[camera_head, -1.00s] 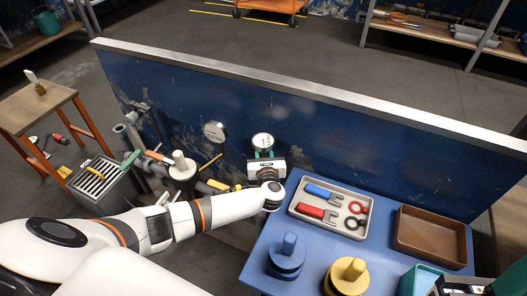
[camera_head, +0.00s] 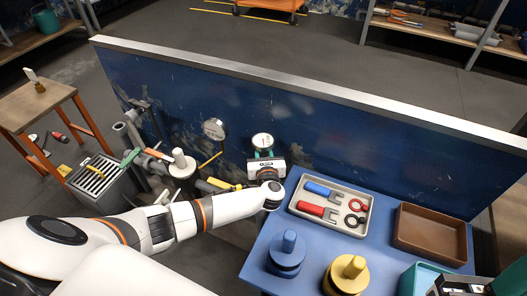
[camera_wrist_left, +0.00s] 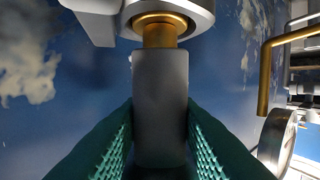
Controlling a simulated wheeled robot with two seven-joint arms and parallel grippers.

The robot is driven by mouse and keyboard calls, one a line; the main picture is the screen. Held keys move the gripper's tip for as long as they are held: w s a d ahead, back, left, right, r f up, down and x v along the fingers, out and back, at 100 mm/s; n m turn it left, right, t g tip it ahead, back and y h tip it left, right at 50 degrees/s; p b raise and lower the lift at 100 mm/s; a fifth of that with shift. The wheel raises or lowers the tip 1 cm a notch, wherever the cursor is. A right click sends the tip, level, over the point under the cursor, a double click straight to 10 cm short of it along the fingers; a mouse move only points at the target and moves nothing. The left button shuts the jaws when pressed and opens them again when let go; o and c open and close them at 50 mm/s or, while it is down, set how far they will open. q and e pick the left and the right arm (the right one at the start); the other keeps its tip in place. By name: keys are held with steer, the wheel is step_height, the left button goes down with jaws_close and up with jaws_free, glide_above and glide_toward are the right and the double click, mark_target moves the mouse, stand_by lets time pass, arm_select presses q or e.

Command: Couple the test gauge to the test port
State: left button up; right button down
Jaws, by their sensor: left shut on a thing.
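The test gauge (camera_head: 262,140) has a round white dial and shows just beyond my left gripper (camera_head: 263,154) in the head view, in front of the blue panel. In the left wrist view, the teal fingers of my left gripper (camera_wrist_left: 160,140) are shut on a grey cylindrical stem (camera_wrist_left: 160,95). A brass collar (camera_wrist_left: 160,30) joins this stem to a round grey body at the top edge. I cannot make out the test port or whether the gauge touches it. Part of my right arm shows at the bottom right corner; its fingertips cannot be made out.
Another dial gauge (camera_head: 213,130) stands at the panel among pipes, left of my gripper. A blue table (camera_head: 258,262) holds a tray (camera_head: 294,208) of tools, a brown bin (camera_head: 398,240), and blue and yellow knobbed pieces. A tall blue panel (camera_head: 340,135) runs behind.

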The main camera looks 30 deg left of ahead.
stand_by(0.4)
arm_select(q)
steer(key=shift+f, duration=0.1)
steer(key=o, duration=1.1)
steer(key=shift+s+p, duration=0.1)
steer(key=shift+p, duration=0.2)
